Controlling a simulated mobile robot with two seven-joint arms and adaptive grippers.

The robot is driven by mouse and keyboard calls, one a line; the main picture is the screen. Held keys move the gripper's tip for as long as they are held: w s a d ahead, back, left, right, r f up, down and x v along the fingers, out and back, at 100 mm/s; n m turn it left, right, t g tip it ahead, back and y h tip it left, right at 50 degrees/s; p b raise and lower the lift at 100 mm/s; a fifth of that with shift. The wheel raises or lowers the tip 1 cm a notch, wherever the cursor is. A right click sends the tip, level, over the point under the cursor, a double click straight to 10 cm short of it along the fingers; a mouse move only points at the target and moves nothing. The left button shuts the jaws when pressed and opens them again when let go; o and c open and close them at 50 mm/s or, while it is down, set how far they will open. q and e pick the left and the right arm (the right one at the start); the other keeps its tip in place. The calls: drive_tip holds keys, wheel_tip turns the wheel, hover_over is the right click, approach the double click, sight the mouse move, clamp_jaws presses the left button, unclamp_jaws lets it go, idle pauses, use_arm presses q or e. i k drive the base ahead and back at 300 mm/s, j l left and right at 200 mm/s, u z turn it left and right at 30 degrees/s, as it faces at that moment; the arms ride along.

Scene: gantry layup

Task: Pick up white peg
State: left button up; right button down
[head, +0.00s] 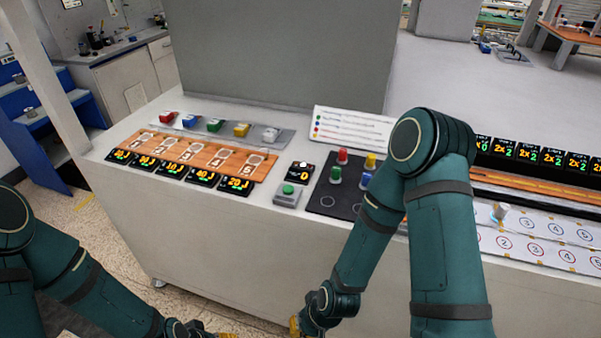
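A small whitish peg (500,211) stands on the numbered white board (545,228) at the right, just right of my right arm. Pegs in red (342,156), yellow (370,161), green (336,175) and blue (362,181) stand on a black mat (325,203) at the middle of the bench. My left gripper (215,334) is low at the bottom edge, partly cut off. My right gripper (294,325) is also low, in front of the bench, away from the pegs. Neither gripper's finger opening shows clearly.
A grey strip at the left carries coloured blocks, including a white one (270,134). Below it lies a wooden slotted board (212,160) with displays. A green button box (287,194) sits beside the mat. A tall grey panel (280,50) stands behind. My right arm covers part of the bench.

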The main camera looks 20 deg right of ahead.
sight(503, 208)
drive_tip(key=z, duration=1.9)
drive_tip(key=i+j+z, duration=0.1)
drive_tip(key=z, duration=0.35)
